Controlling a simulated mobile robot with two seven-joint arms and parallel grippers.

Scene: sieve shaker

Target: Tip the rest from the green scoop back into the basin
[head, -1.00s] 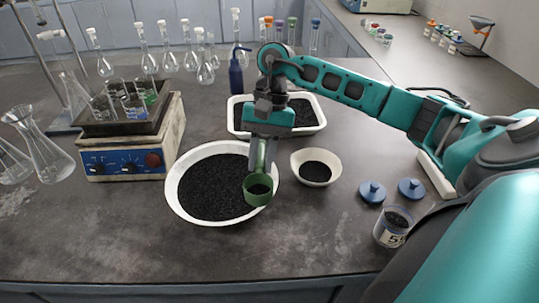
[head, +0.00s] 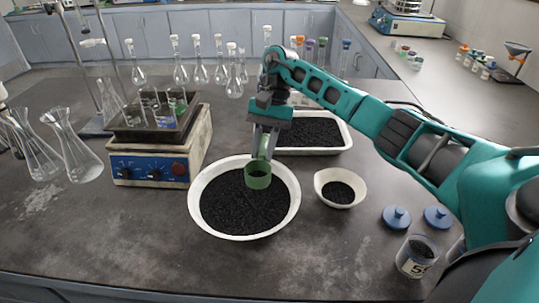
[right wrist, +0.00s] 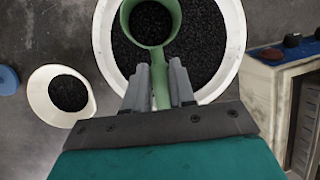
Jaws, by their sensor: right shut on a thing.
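The green scoop (head: 258,176) is held by my right gripper (head: 265,143), which is shut on its handle. In the right wrist view the scoop (right wrist: 152,47) shows between the fingers (right wrist: 160,85), with black granules inside its cup. The scoop is above the white basin (head: 196,207), over its upper middle part in the head view. The basin holds a wide bed of black granules (head: 240,210). The scoop looks roughly upright, and no granules are seen falling. My left gripper is not in view.
A small white bowl (head: 322,191) with black granules stands right of the basin. A white tray (head: 345,147) of granules lies behind. A hotplate (head: 150,165) with glassware stands left. Two blue lids (head: 397,217) and a jar (head: 415,258) are at right. The front table is clear.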

